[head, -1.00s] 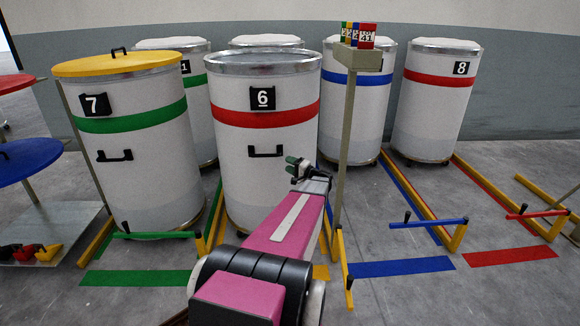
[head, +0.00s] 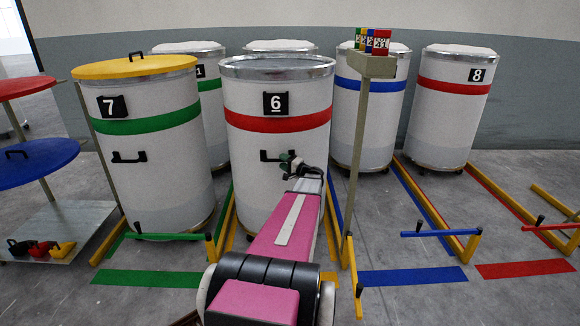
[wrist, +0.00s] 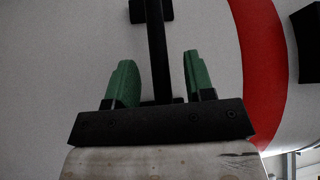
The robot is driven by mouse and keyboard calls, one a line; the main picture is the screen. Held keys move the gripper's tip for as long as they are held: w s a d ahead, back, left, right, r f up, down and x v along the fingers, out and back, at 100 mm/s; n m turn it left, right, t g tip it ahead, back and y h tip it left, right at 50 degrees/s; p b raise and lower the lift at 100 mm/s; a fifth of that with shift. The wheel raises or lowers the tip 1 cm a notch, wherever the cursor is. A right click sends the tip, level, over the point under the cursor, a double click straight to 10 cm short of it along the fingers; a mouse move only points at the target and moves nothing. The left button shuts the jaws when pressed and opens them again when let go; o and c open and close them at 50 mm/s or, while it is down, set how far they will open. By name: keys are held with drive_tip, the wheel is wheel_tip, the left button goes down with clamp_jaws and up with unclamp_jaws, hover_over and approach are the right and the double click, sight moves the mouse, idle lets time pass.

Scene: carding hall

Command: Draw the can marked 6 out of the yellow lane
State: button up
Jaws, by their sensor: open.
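The can marked 6 (head: 275,150) is a tall white drum with a red band and a grey metal rim. It stands upright behind the yellow floor mark, which is mostly hidden by my arm. A black bar handle (head: 270,156) is on its front and also shows in the wrist view (wrist: 157,50). My gripper (head: 290,160) is at the right end of this handle. In the wrist view my gripper (wrist: 157,75) has its two green fingers apart, one on each side of the black bar. I cannot tell whether either finger touches it.
The can marked 7 (head: 155,150), with a yellow lid, stands close on the left. A post with number tags (head: 362,130) rises just right of my arm. Low rails and a blue bar (head: 435,233) edge the lanes.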

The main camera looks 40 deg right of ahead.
drive_tip(key=shift+w, duration=0.35)
clamp_jaws()
idle(1.3)
